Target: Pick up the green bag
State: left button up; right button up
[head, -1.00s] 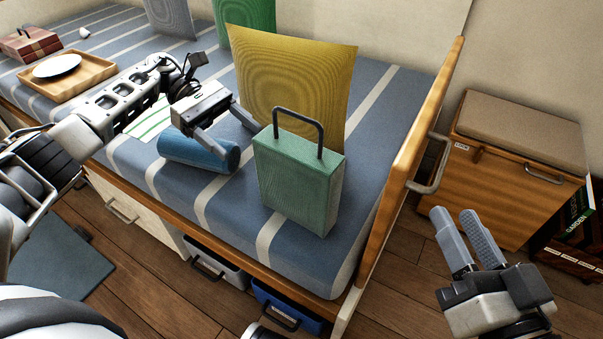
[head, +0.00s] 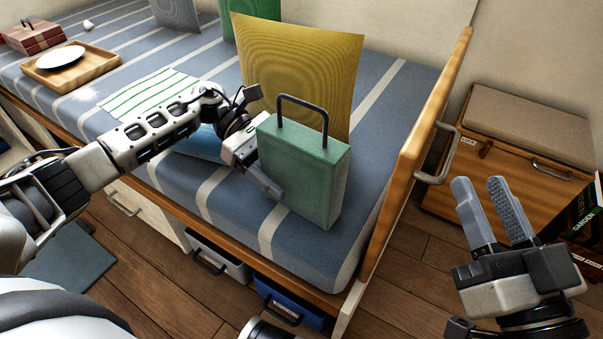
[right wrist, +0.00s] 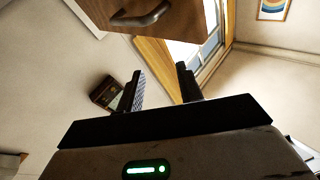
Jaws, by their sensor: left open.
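The green bag (head: 310,178) stands upright on the striped bench cushion near its right end, with a dark loop handle (head: 302,105) on top. My left gripper (head: 268,175) is open at the bag's left side. One finger shows low across the bag's front left edge; the other finger is hidden, and I cannot tell whether it touches the bag. My right gripper (head: 493,215) is open and empty, out over the floor to the right of the bench. Its two spread fingers also show in the right wrist view (right wrist: 160,88).
A yellow cushion (head: 300,70) stands behind the bag. A blue roll (head: 203,143) is partly hidden behind my left arm. The wooden end panel (head: 425,150) with a metal handle borders the bench at right. A wooden cabinet (head: 505,185) stands beyond it.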

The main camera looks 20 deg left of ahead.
aim_at(278, 119)
pick_arm(q)
jog(key=c, duration=1.2)
jog(key=shift+c, duration=0.2)
jog(key=shift+r, duration=0.1)
